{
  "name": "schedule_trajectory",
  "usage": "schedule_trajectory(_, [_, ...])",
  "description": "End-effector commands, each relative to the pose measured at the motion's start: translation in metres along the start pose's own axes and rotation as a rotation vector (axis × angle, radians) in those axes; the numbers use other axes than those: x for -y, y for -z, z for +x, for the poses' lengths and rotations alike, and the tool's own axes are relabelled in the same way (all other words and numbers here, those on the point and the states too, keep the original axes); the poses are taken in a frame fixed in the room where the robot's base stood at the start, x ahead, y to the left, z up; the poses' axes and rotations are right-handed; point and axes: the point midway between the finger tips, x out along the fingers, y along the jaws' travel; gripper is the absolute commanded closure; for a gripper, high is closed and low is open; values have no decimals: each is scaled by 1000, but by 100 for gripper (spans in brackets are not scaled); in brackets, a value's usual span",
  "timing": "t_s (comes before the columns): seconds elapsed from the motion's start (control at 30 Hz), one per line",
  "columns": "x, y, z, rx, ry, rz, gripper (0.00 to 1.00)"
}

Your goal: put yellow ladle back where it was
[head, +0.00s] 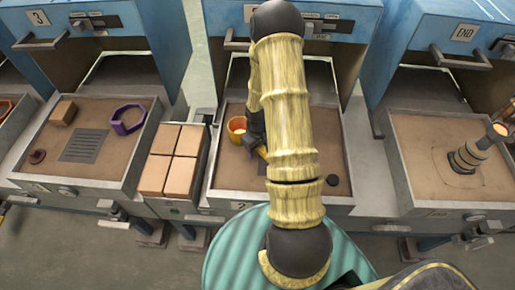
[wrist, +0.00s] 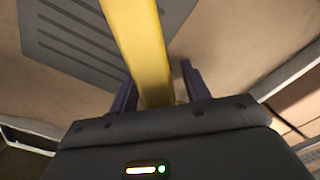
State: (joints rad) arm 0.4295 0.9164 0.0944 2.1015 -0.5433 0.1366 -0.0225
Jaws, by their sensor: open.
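A yellow handle, which I take for the ladle's (head: 262,153), shows in the middle tray, partly hidden by my arm. In the wrist view the yellow bar (wrist: 143,45) runs between the two fingers of my gripper (wrist: 158,77). The fingers stand apart, one on each side of it, with a gap at the right finger. In the head view my gripper (head: 256,140) is low in the tray. An orange-yellow cup (head: 237,125) stands just left of it; I cannot tell whether it joins the handle.
A dark slotted plate (wrist: 75,40) lies near the bar. Tan blocks (head: 172,158) sit left of the middle tray. The left tray holds a purple ring (head: 127,119) and a brown block (head: 63,111).

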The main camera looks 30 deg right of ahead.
Motion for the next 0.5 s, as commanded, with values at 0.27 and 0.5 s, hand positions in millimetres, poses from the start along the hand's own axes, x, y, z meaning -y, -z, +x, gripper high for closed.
schedule_trajectory(0.27, [-1, 1, -16, -4, -2, 2, 53])
schedule_trajectory(0.5, [-1, 1, -58, -5, -3, 1, 53])
